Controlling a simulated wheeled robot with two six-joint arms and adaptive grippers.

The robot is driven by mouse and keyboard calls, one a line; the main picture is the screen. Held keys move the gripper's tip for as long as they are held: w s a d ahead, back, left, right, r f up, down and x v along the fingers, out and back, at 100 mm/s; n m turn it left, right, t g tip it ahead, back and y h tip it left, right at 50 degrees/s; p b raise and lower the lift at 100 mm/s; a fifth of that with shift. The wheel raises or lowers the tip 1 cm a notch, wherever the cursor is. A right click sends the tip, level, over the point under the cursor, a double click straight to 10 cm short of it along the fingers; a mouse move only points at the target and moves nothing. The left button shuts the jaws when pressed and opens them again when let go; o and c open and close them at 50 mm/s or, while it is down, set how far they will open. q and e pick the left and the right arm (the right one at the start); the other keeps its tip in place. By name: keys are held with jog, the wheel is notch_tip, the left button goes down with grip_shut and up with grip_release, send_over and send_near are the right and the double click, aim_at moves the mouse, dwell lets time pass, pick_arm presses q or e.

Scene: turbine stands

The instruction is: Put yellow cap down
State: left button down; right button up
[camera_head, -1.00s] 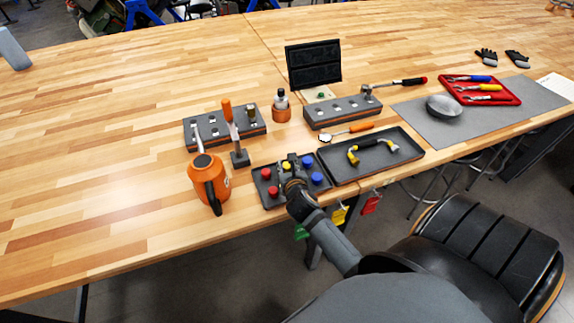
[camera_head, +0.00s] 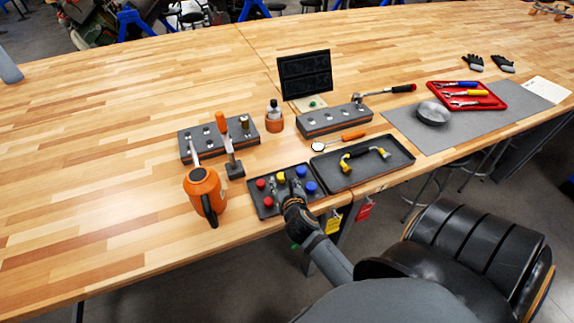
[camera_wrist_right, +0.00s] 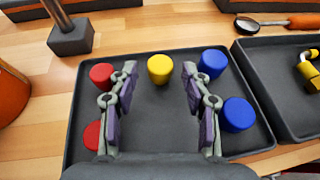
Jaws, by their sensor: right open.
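The yellow cap (camera_wrist_right: 159,68) stands on the dark tray (camera_wrist_right: 150,132) near its far edge, and it also shows in the head view (camera_head: 281,177). My right gripper (camera_wrist_right: 160,88) is open over the tray. Its fingers are apart, and the yellow cap sits just beyond the gap between them, apparently untouched. Red caps (camera_wrist_right: 101,75) are on the tray's left and blue caps (camera_wrist_right: 213,62) on its right. My right gripper also shows in the head view (camera_head: 290,188). My left gripper is not in view.
A second dark tray (camera_head: 395,160) with a yellow-ended tool lies to the right. An orange jug (camera_head: 205,190) and an orange-handled tool on a block (camera_head: 235,170) stand to the left. Grey socket racks (camera_head: 335,120) are behind. The table's left is clear.

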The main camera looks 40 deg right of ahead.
jog(key=p+v, duration=0.2)
jog(key=v, duration=0.6)
jog(key=shift+p, duration=0.35)
